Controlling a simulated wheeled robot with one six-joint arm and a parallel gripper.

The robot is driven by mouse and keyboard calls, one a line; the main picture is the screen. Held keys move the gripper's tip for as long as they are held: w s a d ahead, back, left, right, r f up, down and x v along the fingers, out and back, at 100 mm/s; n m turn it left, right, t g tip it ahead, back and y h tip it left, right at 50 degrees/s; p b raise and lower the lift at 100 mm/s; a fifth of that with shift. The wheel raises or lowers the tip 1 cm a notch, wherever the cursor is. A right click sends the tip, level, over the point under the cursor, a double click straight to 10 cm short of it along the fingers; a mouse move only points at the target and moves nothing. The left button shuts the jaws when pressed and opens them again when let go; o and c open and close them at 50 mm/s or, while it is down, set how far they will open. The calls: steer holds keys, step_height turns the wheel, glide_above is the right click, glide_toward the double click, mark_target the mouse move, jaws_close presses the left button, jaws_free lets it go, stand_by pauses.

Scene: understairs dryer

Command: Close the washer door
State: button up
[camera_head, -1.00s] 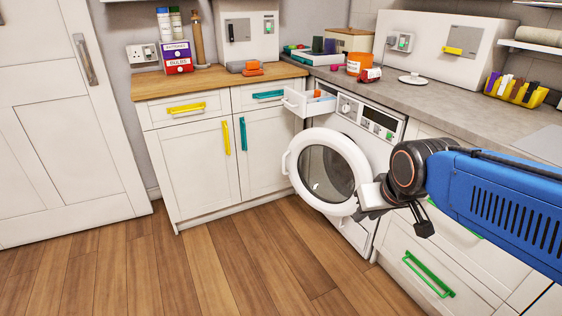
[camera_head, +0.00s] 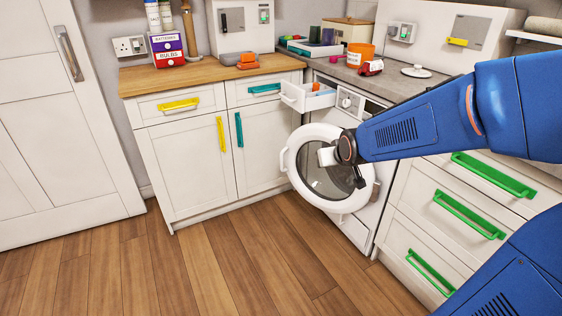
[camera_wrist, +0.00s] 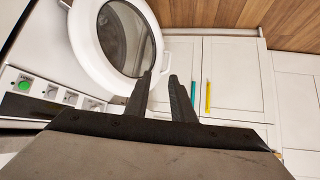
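The washer door (camera_head: 296,178), a round white ring with dark glass, stands open in front of the white washer (camera_head: 352,228) in the head view. Its handle (camera_head: 284,161) is on the left side of the ring. My gripper (camera_head: 359,178) is in front of the door's glass in the head view, and its fingers are only partly seen there. In the wrist view the door's ring (camera_wrist: 88,50) lies just beyond my gripper (camera_wrist: 160,76). The two dark fingers are apart with nothing between them. I cannot tell whether they touch the door.
The washer's detergent drawer (camera_head: 307,98) is pulled out above the door. White cupboards (camera_head: 190,165) stand to the left, and drawers with green handles (camera_head: 468,215) to the right. The wooden floor (camera_head: 210,265) in front is clear.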

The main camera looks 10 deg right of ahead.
mark_target(282, 162)
steer(key=w+a+f+t+y, duration=0.1)
steer(key=w+f+t, duration=0.1)
steer(key=w+f, duration=0.6)
steer(key=w+a+f+t, duration=0.15)
steer(key=w+f, duration=0.25)
steer(key=w, duration=0.8)
steer(key=w+a+f+n+t+y, duration=0.1)
steer(key=w+f+t, duration=0.15)
steer(key=f, duration=0.55)
steer(key=w+a+f+t+y, duration=0.1)
steer(key=w+f+t, duration=0.15)
steer(key=f, duration=0.45)
steer(key=w, duration=0.5)
steer(key=w+a, duration=0.1)
steer(key=w, duration=0.5)
steer(key=w+a, duration=0.1)
steer(key=w, duration=0.5)
steer(key=shift+w+a+f, duration=0.15)
steer(key=shift+w+f, duration=0.05)
jaws_close()
